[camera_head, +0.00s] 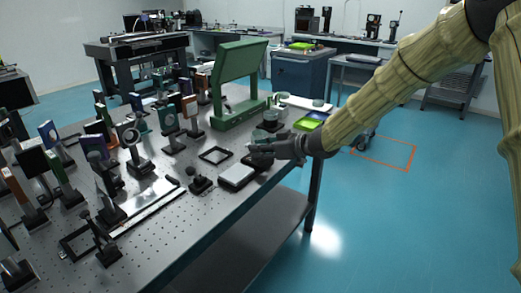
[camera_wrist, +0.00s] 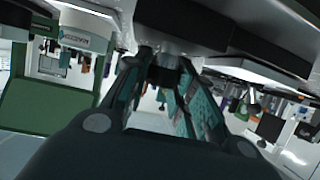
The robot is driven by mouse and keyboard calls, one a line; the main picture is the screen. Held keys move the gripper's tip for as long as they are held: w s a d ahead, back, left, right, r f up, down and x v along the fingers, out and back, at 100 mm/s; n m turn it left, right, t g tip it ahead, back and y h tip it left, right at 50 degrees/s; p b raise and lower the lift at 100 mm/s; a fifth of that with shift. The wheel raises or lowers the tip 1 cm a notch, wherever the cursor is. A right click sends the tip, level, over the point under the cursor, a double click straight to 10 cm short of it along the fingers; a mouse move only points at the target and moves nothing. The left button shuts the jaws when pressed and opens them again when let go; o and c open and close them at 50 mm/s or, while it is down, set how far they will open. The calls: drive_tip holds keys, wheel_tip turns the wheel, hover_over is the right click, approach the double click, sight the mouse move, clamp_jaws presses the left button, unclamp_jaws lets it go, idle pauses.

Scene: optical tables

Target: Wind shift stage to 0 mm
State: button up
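My gripper (camera_head: 255,150) reaches in from the right, low over the table's right edge. A flat block with a pale top and dark sides (camera_head: 237,176) lies just below and left of it; I cannot tell for sure that it is the shift stage. A dark part (camera_head: 262,161) sits under the fingertips, partly hidden by them. In the wrist view my two fingers (camera_wrist: 165,68) stand apart, with a small black piece (camera_wrist: 165,74) between or just beyond their tips. Whether they press on it is unclear. No millimetre scale is readable.
The perforated optical table (camera_head: 195,225) holds several mounted optics at left and a long rail (camera_head: 147,207). A green stand (camera_head: 238,85) rises behind my gripper. A dark glass-like vessel (camera_head: 270,118) and a yellow-green tray (camera_head: 309,122) stand close by. Open blue floor lies right.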

drive_tip(key=shift+r+n+g+p, duration=0.3)
drive_tip(key=shift+r+p, duration=0.05)
drive_tip(key=shift+p, duration=1.25)
drive_tip(key=n+g+y+p, duration=0.1)
drive_tip(key=p, duration=0.3)
drive_tip(key=shift+w, duration=0.1)
drive_tip(key=n+g+p, duration=0.1)
drive_tip(key=p, duration=0.1)
drive_tip(key=shift+g+p, duration=0.3)
drive_tip(key=shift+p, duration=0.05)
drive_tip(key=shift+n+g+y+p, duration=0.4)
drive_tip(key=shift+n+g+p, duration=0.2)
drive_tip(key=shift+n+p, duration=0.2)
drive_tip(key=shift+f+n+g+p, duration=0.2)
drive_tip(key=shift+n+g+p, duration=0.1)
drive_tip(key=shift+n+g, duration=0.25)
drive_tip(key=o, duration=1)
drive_tip(key=shift+f, duration=0.1)
drive_tip(key=shift+o, duration=0.2)
drive_tip(key=shift+d, duration=0.1)
